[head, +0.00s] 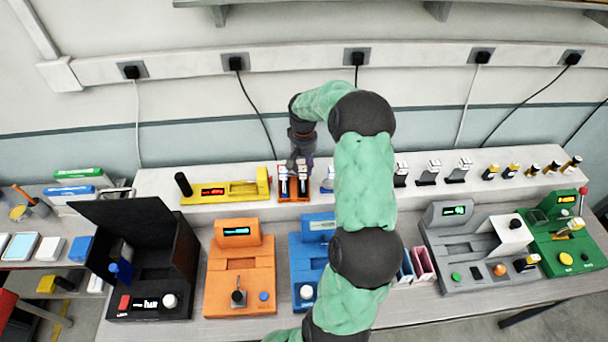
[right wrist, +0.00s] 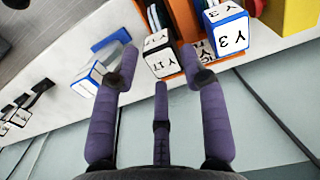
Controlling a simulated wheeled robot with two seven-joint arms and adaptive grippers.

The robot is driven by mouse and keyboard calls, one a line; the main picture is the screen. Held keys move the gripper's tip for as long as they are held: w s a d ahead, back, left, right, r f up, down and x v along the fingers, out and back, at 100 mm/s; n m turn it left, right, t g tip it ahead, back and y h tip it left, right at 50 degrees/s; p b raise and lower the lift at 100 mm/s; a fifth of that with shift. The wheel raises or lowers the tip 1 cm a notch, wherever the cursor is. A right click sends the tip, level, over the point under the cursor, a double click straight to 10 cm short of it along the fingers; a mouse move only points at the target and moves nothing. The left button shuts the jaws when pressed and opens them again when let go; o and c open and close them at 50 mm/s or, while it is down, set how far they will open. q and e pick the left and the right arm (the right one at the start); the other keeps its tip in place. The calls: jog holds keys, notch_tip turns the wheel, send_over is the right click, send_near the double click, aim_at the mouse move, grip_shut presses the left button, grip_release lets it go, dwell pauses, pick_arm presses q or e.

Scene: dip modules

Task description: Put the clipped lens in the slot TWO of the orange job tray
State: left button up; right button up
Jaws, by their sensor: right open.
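The orange job tray (head: 293,199) stands on the raised white shelf and holds upright white-topped modules. My right gripper (head: 301,162) is open and points down over the tray. In the right wrist view, the open gripper (right wrist: 160,72) has its fingers spread, with a black-edged block with a white label (right wrist: 158,53) just beyond and between the fingertips. A blue-edged block marked Y3 (right wrist: 228,34) is right of it, with part of the orange tray (right wrist: 191,30) between them. I cannot tell which piece is the clipped lens or read slot numbers. My left gripper is out of view.
A blue-edged module (head: 328,184) stands just right of the tray, partly behind my arm. A yellow device (head: 222,192) is left of it. Orange (head: 240,285), black (head: 150,260) and grey (head: 470,245) machines line the lower bench. My arm hides the middle.

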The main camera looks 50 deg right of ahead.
jog(key=shift+r, duration=1.85)
